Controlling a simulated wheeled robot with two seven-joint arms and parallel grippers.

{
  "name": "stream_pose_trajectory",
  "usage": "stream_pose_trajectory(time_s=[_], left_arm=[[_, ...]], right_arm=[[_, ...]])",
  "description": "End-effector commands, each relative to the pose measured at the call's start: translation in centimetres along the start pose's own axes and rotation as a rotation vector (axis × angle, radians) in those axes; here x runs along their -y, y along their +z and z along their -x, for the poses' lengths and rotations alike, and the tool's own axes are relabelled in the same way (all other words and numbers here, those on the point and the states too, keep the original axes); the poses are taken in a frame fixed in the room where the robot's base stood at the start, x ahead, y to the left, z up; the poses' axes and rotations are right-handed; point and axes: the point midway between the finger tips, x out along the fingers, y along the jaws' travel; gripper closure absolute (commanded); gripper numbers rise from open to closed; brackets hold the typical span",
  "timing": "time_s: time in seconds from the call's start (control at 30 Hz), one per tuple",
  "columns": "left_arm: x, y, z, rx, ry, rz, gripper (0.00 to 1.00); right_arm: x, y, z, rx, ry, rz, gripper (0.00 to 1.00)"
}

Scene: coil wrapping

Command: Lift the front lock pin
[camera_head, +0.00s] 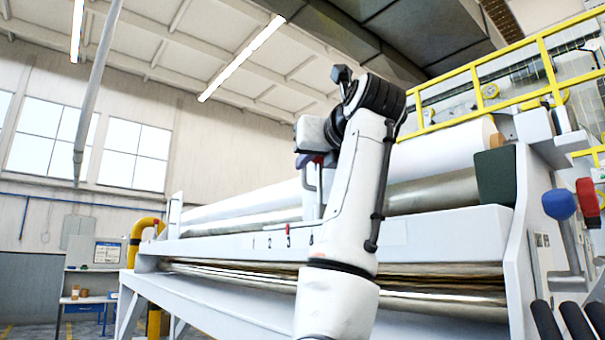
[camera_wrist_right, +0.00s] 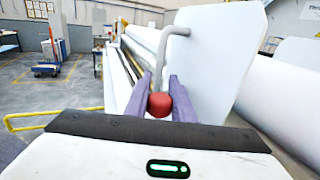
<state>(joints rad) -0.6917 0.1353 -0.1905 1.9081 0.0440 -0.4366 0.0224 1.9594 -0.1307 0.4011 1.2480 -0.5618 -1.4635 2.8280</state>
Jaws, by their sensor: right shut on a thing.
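My right arm rises in the middle of the head view, and its gripper (camera_head: 316,160) is up at the machine, partly hidden by my own wrist. In the right wrist view its two purple fingers (camera_wrist_right: 160,97) are closed around a red ball knob (camera_wrist_right: 159,105). A grey bent rod (camera_wrist_right: 161,55), which looks like the lock pin, stands just beyond the knob in front of a white end plate (camera_wrist_right: 215,65). The join between knob and rod is partly hidden. My left gripper is in neither view.
The white machine frame (camera_head: 450,235) with long rolls (camera_head: 435,150) fills the right of the head view. Blue (camera_head: 559,204) and red (camera_head: 587,197) knobs stand at its right end. A yellow railing (camera_head: 470,85) runs above. Open floor (camera_wrist_right: 75,88) lies left in the wrist view.

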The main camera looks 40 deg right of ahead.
Motion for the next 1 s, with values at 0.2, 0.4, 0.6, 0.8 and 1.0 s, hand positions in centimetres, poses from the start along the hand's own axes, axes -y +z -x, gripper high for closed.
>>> stream_pose_trajectory(time_s=[0.2,0.4,0.6,0.8,1.0], left_arm=[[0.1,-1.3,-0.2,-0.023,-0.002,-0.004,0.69],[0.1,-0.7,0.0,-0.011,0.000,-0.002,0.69],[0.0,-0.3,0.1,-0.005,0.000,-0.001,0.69],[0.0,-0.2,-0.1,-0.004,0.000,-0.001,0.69],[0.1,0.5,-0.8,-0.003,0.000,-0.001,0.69]], right_arm=[[0.2,0.4,0.7,0.001,0.001,0.001,1.00],[0.2,0.6,0.8,0.005,0.000,0.001,0.69],[0.2,0.4,0.7,0.001,0.001,0.001,0.58],[0.2,0.3,0.9,0.001,0.001,0.001,0.58],[0.2,0.2,3.7,0.005,0.002,-0.001,0.58]])
